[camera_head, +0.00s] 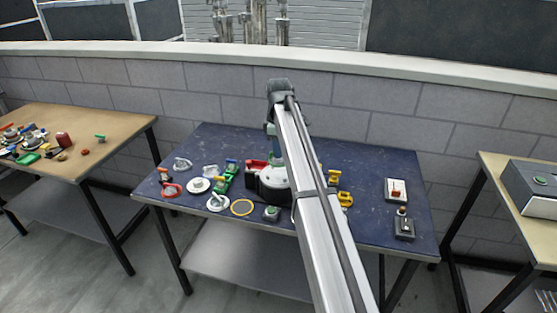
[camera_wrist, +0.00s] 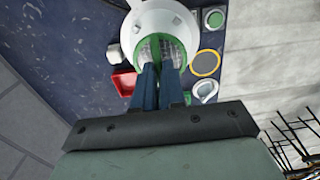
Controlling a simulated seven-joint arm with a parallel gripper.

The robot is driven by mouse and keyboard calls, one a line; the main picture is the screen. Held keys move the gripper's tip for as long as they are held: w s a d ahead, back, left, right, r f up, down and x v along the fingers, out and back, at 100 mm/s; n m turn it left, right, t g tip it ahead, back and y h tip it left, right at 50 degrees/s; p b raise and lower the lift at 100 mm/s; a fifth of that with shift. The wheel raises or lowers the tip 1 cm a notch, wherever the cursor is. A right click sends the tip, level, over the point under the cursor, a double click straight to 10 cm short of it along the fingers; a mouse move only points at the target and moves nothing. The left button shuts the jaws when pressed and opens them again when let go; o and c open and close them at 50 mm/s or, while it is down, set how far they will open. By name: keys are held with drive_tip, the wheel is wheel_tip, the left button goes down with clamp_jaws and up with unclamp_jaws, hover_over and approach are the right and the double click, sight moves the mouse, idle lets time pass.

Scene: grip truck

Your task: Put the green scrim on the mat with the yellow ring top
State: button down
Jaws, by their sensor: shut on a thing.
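In the wrist view the green scrim (camera_wrist: 150,44), a round mesh with a green rim, is between my gripper's fingertips (camera_wrist: 160,68). My gripper is shut on it. The scrim overlaps the white round body of a lamp-like unit (camera_wrist: 178,18); I cannot tell whether they touch. In the head view my arm mostly hides my gripper, and I cannot make out the scrim there. The mat with the yellow ring top (camera_head: 242,208) lies flat near the front of the blue table, with nothing on it. It also shows in the wrist view (camera_wrist: 207,53), right of the scrim.
The lamp-like unit (camera_head: 272,178) stands mid-table. A green-button box (camera_head: 271,213) is right of the mat, and white round fixtures (camera_head: 218,202) are to its left. Yellow parts (camera_head: 345,199) and switch boxes (camera_head: 404,229) lie to the right. The table (camera_head: 375,218) has bare room between them.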

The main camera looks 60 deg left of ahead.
wheel_tip(320, 180, up, 4)
drive_tip(key=shift+s+a+f, duration=0.1)
drive_tip(key=shift+s+f, duration=0.05)
drive_tip(key=shift+f, duration=0.05)
drive_tip(key=s, duration=0.2)
drive_tip(key=shift+s+a, duration=0.4)
drive_tip(key=s+f+n, duration=0.1)
drive_tip(key=s+f, duration=0.3)
drive_tip(key=s, duration=0.4)
drive_tip(key=m, duration=0.1)
hover_over(242, 207)
drive_tip(key=shift+d+f, duration=0.1)
drive_tip(key=shift+f, duration=6.9)
drive_tip(key=shift+f, duration=0.1)
drive_tip(key=c, duration=1.7)
unclamp_jaws()
drive_tip(key=o, duration=0.5)
